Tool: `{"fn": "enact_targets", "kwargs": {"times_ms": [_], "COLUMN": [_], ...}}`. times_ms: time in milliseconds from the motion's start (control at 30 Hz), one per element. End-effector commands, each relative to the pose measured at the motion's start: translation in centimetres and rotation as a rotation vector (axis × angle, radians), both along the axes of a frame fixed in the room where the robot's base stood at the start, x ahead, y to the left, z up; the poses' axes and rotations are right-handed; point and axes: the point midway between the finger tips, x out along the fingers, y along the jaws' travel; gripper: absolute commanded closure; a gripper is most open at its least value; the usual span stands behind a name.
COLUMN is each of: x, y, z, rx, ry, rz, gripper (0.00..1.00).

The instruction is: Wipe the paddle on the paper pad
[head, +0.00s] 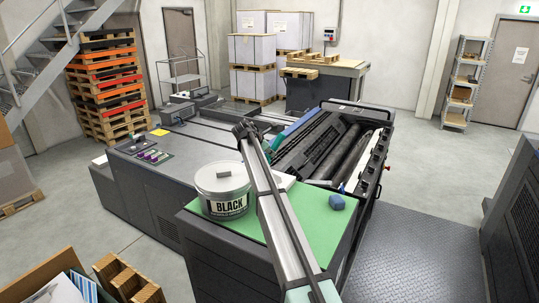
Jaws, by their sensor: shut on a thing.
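The paper pad seems to be the white sheet (284,182) on the green mat (263,227), partly hidden behind my arm. A tub (224,204) marked BLACK stands on the mat to the left of my arm. A small grey block shape (223,170) shows at the tub's top; I cannot tell what it is. My arm rises from the bottom of the head view and bends near the middle, above the mat's far edge. My gripper's fingers are hidden behind my arm. I cannot make out the paddle.
A blue lump (337,202) lies on the mat to the right of my arm. The press with its dark rollers (350,155) is behind the mat. A control panel (150,153) is at the left. The treadplate floor (420,260) at the right is clear.

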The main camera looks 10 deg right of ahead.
Motion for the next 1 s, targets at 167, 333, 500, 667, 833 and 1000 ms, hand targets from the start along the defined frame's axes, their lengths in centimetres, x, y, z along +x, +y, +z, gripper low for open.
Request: {"fn": "enact_targets", "kwargs": {"times_ms": [167, 333, 500, 667, 833, 1000], "x": [0.0, 0.0, 0.0, 0.0, 0.0, 0.0], "y": [-0.1, -0.1, -0.1, -0.1, -0.1, -0.1], "z": [1.8, 3.0, 3.4, 3.4, 3.4, 3.4], "rx": [0.000, 0.000, 0.000, 0.000, 0.000, 0.000], "ry": [-0.001, -0.001, 0.000, 0.000, 0.000, 0.000], "rz": [-0.001, -0.002, -0.002, -0.002, -0.002, -0.001], "gripper": [1.00, 1.00, 1.00, 1.00, 1.00, 1.00]}}
